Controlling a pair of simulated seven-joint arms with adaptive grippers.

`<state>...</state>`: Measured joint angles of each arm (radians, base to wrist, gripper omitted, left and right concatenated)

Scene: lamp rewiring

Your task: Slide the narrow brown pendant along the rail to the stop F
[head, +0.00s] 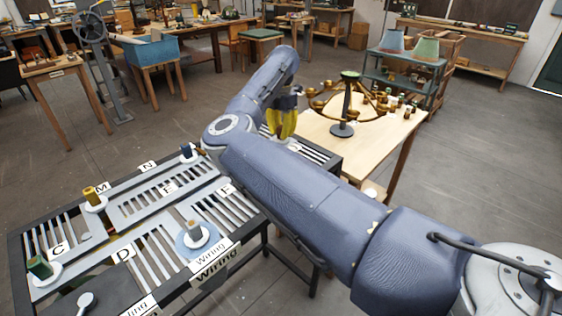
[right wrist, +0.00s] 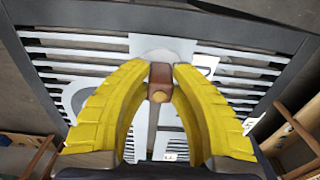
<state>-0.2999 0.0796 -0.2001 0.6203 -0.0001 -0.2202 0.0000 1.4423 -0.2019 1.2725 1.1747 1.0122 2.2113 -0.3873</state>
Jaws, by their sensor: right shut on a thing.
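The narrow brown pendant (right wrist: 160,76) is between the fingertips of my right gripper (right wrist: 161,80), which is shut on it. It has a tan round end, and a pale disc lies behind it in the right wrist view. In the head view the yellow fingers of my right gripper (head: 285,123) point down at the far right end of the rail board; the pendant is hidden there. The label F (head: 228,189) stands on the board left of my right arm, which hides part of the board between them. My left gripper is not in view.
A wooden table (head: 376,150) with a brass chandelier (head: 362,100) stands close behind the gripper.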

